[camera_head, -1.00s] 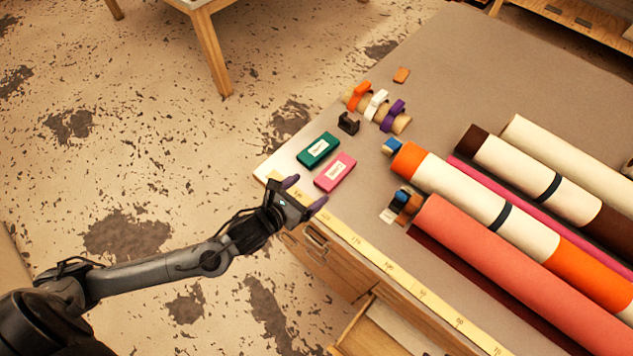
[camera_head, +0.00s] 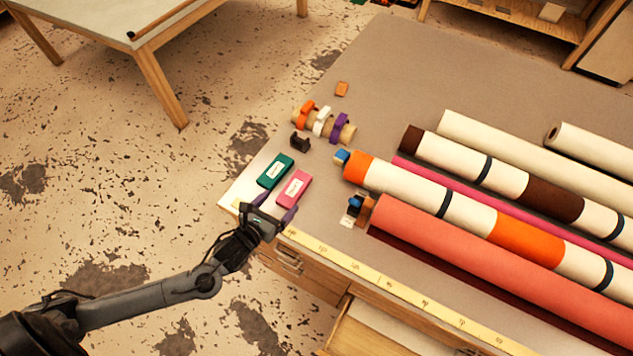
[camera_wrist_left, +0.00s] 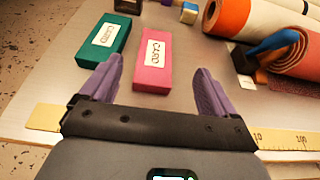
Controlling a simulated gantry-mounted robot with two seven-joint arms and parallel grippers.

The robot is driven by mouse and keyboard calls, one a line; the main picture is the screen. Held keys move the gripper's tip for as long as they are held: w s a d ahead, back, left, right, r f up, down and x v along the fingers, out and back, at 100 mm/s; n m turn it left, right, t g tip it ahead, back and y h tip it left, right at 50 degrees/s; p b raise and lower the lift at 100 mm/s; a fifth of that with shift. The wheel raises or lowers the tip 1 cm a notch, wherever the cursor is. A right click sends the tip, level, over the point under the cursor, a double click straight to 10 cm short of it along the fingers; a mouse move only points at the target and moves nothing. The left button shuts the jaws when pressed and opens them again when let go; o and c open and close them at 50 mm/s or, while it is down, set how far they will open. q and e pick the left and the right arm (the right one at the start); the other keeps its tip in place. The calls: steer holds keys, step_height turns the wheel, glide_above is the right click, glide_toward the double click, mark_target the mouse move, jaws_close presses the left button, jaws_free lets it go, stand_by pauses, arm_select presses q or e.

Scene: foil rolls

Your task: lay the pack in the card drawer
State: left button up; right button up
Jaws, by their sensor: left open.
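A pink pack (camera_head: 294,188) and a green pack (camera_head: 275,171) lie side by side on the table's near left corner. An open drawer (camera_head: 365,335) sticks out under the table front. A shut drawer (camera_head: 290,262) with a handle is left of it. I cannot read a drawer label.
A yellow ruler strip (camera_head: 390,285) runs along the table's front edge. Several large rolls, including a coral one (camera_head: 470,255), fill the right. A black holder (camera_head: 300,141) and a rod with coloured clips (camera_head: 325,123) lie beyond the packs. Bare tabletop (camera_head: 390,70) stretches behind.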

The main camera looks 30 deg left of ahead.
mark_target(293, 190)
arm_select(q)
steer(key=shift+s+a+r+p, duration=0.1)
steer(key=shift+s+r+p, duration=0.2)
steer(key=shift+s+p, duration=0.25)
steer(key=shift+s+g+p, duration=0.2)
steer(key=shift+g+p, duration=0.1)
steer(key=shift+p, duration=0.05)
steer(key=shift+f, duration=0.2)
steer(key=x, duration=0.4)
steer(key=shift+w+f, duration=0.25)
steer(key=shift+w, duration=0.05)
steer(key=shift+x, duration=2.7)
arm_select(e)
steer(key=shift+s+d+r, duration=0.1)
steer(key=shift+d+r, duration=0.05)
steer(key=shift+r, duration=1.65)
arm_select(q)
steer(key=shift+s+a+f, duration=0.1)
steer(key=shift+f, duration=0.1)
steer(key=c, duration=1.2)
steer(key=shift+c, duration=0.2)
steer(key=shift+r, duration=0.15)
